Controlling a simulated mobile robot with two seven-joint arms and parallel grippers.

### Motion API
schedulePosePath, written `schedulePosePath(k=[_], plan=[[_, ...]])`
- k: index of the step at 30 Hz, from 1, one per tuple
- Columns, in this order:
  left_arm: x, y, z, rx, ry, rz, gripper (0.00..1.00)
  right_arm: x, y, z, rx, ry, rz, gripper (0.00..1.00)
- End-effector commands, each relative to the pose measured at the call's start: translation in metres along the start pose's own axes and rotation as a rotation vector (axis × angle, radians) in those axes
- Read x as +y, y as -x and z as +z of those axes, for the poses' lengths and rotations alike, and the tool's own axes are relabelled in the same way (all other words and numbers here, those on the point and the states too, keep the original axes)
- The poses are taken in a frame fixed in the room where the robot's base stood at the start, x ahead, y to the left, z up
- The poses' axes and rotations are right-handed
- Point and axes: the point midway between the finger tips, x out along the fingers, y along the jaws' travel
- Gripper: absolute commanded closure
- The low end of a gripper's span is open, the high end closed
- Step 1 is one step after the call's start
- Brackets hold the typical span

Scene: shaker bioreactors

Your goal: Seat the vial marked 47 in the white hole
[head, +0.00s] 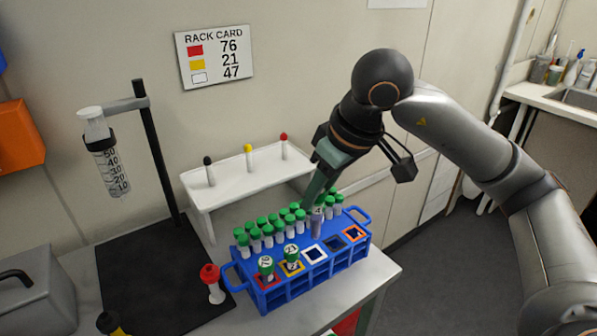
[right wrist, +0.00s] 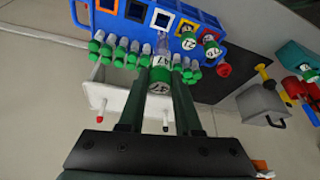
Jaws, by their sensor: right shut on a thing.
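My right gripper (head: 317,203) is shut on a green-capped vial and holds it upright over the blue rack (head: 327,272). The vial's clear body (head: 317,227) shows just behind the white-framed hole (head: 314,254), its lower end seemingly above the rack. In the right wrist view the cap (right wrist: 160,78) reads 47, between my fingertips. The white-framed hole also shows there (right wrist: 162,18), empty, beyond the vial. Vial 76 (head: 266,268) stands in the red-framed hole and vial 21 (head: 291,257) in the yellow-framed one. My left gripper is not in view.
Several green-capped vials (head: 268,232) line the rack's back rows, close to the held vial. An orange-framed hole (head: 354,234) is at right. A white shelf (head: 230,187) stands behind. A red-capped tube (head: 214,288) stands left of the rack. The rack card (head: 214,56) pairs white with 47.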

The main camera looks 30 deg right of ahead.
Motion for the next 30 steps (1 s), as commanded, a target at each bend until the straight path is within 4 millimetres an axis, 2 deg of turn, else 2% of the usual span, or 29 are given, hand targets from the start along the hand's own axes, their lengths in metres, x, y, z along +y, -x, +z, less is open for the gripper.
schedulePosePath(k=[8, 20, 30], plan=[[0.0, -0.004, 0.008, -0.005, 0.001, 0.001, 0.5, 0.0, -0.009, 0.004, 0.0, 0.0, 0.0, 1.0], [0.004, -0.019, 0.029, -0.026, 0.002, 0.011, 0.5, 0.0, -0.039, 0.017, -0.001, -0.001, 0.001, 1.0], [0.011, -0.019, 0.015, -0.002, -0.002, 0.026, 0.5, 0.0, -0.039, 0.017, 0.001, -0.001, 0.001, 1.0]])
